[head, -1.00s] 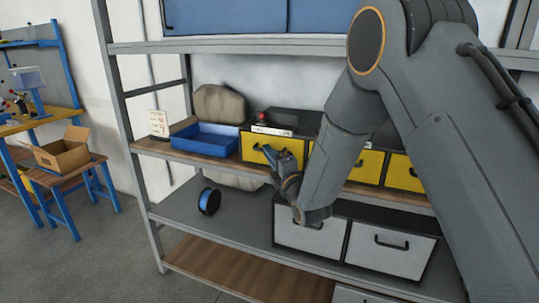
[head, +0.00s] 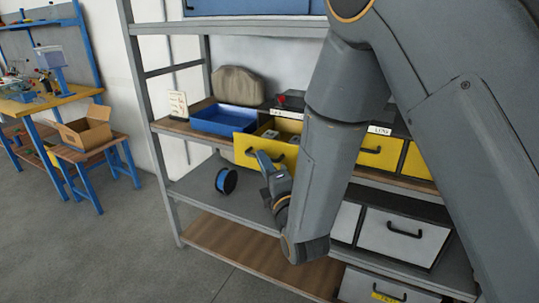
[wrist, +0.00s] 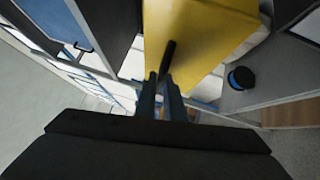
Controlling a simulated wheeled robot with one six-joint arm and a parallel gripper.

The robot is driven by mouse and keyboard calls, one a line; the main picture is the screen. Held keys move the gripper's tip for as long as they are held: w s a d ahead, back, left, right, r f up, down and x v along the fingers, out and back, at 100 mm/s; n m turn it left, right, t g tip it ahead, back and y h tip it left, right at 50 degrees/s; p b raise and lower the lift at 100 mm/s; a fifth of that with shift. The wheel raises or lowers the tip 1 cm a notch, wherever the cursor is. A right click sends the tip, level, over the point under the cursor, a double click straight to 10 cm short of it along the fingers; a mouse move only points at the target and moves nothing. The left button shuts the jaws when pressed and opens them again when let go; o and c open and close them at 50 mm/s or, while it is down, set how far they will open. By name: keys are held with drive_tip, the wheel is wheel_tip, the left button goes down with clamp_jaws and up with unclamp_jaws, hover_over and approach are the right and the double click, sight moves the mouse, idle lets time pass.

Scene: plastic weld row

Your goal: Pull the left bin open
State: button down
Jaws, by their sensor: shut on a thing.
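The left bin (head: 243,146) is a yellow drawer in a dark cabinet on the middle shelf, and it stands pulled out, with its top open and some small items inside. Its front also shows in the wrist view (wrist: 200,25). The bin's dark handle (wrist: 167,60) runs between the fingers of my gripper (wrist: 160,95). My gripper, in the head view (head: 262,158), is shut on this handle. The fingers and arm hide part of the bin's front and right side.
A blue tray (head: 215,121) stands just left of the bin. Other yellow bins (head: 372,158) to the right look closed. A blue spool (head: 226,181) and white drawers (head: 392,242) sit on the shelf below. Clear floor (head: 110,250) lies at the left front.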

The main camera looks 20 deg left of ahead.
drive_tip(key=shift+s, duration=0.4)
drive_tip(key=c, duration=1.8)
unclamp_jaws()
drive_tip(key=shift+c, duration=0.2)
drive_tip(key=b+v, duration=0.1)
drive_tip(key=v, duration=0.6)
drive_tip(key=shift+s+d, duration=0.3)
